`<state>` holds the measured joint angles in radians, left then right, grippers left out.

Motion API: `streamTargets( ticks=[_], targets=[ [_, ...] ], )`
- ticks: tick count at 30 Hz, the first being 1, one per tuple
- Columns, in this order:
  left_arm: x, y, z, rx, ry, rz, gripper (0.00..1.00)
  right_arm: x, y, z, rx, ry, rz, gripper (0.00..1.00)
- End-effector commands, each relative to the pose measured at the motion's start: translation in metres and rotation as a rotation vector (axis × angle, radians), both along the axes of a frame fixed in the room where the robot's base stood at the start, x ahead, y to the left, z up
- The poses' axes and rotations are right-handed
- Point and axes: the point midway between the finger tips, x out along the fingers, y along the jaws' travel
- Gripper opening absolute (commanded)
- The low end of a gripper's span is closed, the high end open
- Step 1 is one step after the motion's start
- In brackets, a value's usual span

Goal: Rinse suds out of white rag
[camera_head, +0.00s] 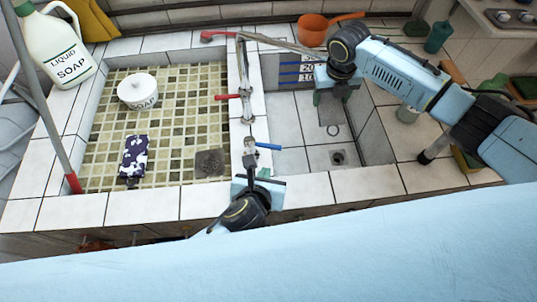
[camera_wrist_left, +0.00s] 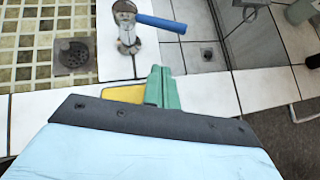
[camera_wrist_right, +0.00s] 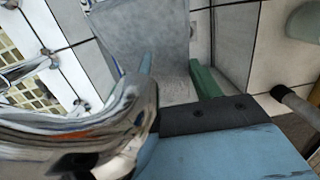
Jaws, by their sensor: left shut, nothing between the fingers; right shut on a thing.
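My right gripper (camera_head: 331,96) reaches into the right white-tiled basin (camera_head: 285,128). It is shut on a pale grey, flat sheet (camera_head: 329,109), which looks like the white rag and hangs against the basin wall. In the right wrist view the grey sheet (camera_wrist_right: 160,35) lies beyond the fingers; I cannot see suds on it. My left gripper (camera_head: 264,173) is shut and empty over the front ledge, near the tap (camera_head: 249,160) with its blue handle (camera_head: 268,146). In the left wrist view its green fingers (camera_wrist_left: 162,88) are together, just below that blue handle (camera_wrist_left: 160,23). I cannot see running water.
A liquid soap jug (camera_head: 55,45) stands left. An orange pan (camera_head: 312,29) sits behind.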

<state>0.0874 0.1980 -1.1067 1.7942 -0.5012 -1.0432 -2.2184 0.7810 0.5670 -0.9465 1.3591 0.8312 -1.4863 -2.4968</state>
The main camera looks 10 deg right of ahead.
Motion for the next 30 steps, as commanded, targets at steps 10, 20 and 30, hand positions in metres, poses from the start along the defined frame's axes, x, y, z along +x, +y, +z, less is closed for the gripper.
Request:
streamTargets(
  ticks=[10,20,30],
  targets=[
    [0.042,-0.016,-0.004,-0.001,0.001,0.001,0.0,0.0,0.0,0.0,0.0,0.0,0.0,0.4],
    [0.049,-0.018,-0.002,0.0,0.001,0.001,0.0,0.0,0.0,0.0,0.0,0.0,0.0,0.4],
    [0.053,-0.027,-0.002,-0.002,0.003,0.113,0.0,0.0,0.0,0.0,0.0,0.0,0.0,0.4]
  ],
)
